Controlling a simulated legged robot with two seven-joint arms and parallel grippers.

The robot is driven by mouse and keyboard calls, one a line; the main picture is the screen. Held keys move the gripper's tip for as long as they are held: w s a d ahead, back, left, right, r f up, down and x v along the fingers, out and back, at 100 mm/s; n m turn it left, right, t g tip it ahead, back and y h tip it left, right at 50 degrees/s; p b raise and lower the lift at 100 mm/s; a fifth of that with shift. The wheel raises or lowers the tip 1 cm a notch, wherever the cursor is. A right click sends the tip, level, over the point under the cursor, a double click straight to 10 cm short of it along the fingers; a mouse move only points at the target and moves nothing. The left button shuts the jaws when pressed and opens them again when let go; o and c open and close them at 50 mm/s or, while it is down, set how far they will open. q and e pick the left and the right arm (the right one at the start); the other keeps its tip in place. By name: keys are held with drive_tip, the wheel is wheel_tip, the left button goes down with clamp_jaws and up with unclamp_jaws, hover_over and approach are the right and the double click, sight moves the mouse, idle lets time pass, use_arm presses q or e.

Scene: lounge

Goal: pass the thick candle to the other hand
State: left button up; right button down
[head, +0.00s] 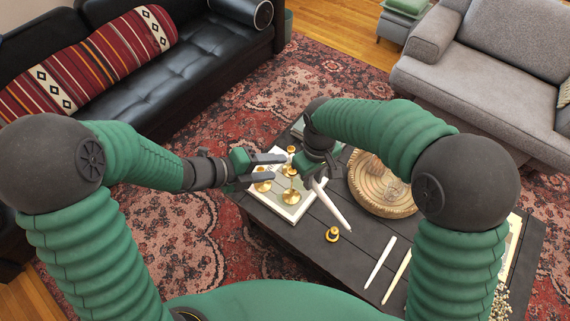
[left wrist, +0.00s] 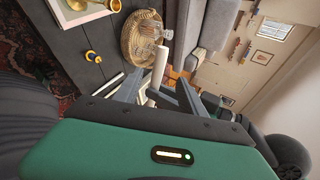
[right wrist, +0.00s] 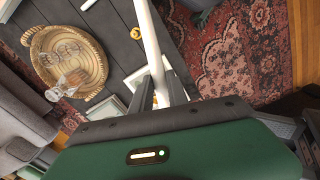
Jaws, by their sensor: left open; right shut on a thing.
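The thick white candle (head: 333,207) is shut in my right gripper (head: 314,178) and slants down over the coffee table in the head view. In the right wrist view the candle (right wrist: 152,40) runs up from between the fingers (right wrist: 160,97). My left gripper (head: 268,169) is open and empty, to the left of the candle in the head view. In the left wrist view the candle (left wrist: 160,66) appears in the gap between the open fingers (left wrist: 160,92); whether it is inside the jaws or beyond them I cannot tell.
The dark coffee table (head: 320,260) holds a white-edged tray (head: 287,212) with brass candle holders (head: 291,196), another brass holder (head: 332,235), thinner candles (head: 380,262) and a round woven tray (head: 402,207) with glassware. A black sofa (head: 215,60) and a grey sofa (head: 480,85) stand behind.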

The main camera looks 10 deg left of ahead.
use_arm(q)
drive_tip(key=x, duration=0.8)
drive_tip(key=shift+f, duration=0.1)
clamp_jaws()
use_arm(e)
drive_tip(key=c, duration=1.2)
unclamp_jaws()
drive_tip(key=shift+r, duration=0.1)
wheel_tip(320, 180, up, 11)
use_arm(q)
drive_tip(key=shift+d, duration=0.15)
drive_tip(key=shift+w, duration=0.1)
use_arm(e)
drive_tip(key=s+d+f+m+t, duration=0.1)
drive_tip(key=s+d+f+m, duration=0.3)
drive_tip(key=d, duration=0.4)
drive_tip(key=s+d+f+m+t, duration=0.1)
drive_tip(key=s+d+f+m, duration=0.3)
drive_tip(key=s+d+f, duration=0.3)
drive_tip(key=shift+s+d+t, duration=0.25)
drive_tip(key=shift+d+t, duration=0.05)
drive_tip(key=shift+d, duration=0.75)
